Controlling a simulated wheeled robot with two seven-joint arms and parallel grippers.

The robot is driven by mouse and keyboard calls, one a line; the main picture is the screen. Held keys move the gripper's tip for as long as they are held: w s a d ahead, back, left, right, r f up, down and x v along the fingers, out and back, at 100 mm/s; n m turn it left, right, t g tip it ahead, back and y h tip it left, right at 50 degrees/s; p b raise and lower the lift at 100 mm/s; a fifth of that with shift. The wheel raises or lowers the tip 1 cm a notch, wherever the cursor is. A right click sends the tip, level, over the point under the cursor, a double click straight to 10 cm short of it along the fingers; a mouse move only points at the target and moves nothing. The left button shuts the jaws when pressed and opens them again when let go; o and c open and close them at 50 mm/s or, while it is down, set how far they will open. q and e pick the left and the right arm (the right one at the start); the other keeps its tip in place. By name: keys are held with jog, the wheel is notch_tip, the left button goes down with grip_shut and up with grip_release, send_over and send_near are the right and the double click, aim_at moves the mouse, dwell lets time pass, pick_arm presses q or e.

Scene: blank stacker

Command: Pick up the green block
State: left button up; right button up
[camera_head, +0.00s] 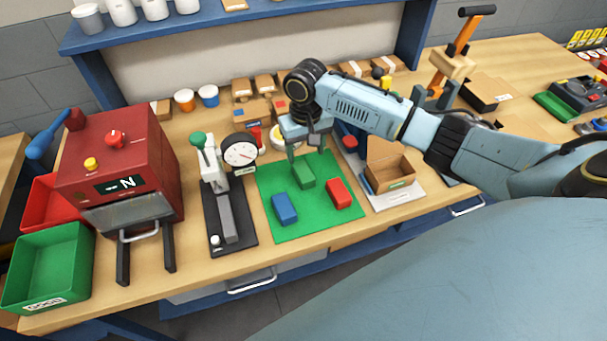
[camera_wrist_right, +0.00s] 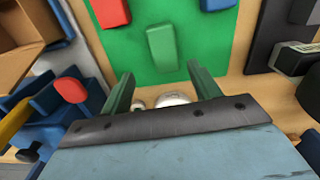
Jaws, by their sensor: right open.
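The green block (camera_head: 303,174) lies on the green mat (camera_head: 273,229) on the workbench, and it also shows in the right wrist view (camera_wrist_right: 161,47) near the top middle. A blue block (camera_head: 285,209) and a red block (camera_head: 339,193) lie on the same mat, nearer the bench's front edge. My right gripper (camera_head: 308,157) is over the far part of the mat, by the green block. In the right wrist view its two green fingers (camera_wrist_right: 163,85) are spread with nothing between them, and the block is beyond their tips. My left gripper is not seen.
A dial gauge stand (camera_head: 228,215) is left of the mat, with a red machine (camera_head: 122,165) farther left. An open cardboard box (camera_head: 390,175) is right of the mat. A green bin (camera_head: 47,267) is at the far left. Small boxes and jars line the back.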

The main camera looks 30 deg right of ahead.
aim_at(304, 171)
jog(key=shift+f, duration=0.95)
jog(key=shift+s+a+f, duration=0.1)
jog(key=shift+a+f, duration=0.05)
jog(key=shift+f, duration=0.75)
jog(key=shift+s+a+f, duration=0.1)
jog(key=shift+a+f, duration=0.05)
jog(key=shift+f, duration=0.8)
jog(key=shift+a+f, duration=0.15)
jog(key=shift+f, duration=0.75)
jog(key=shift+c, duration=0.3)
jog(key=c, duration=1)
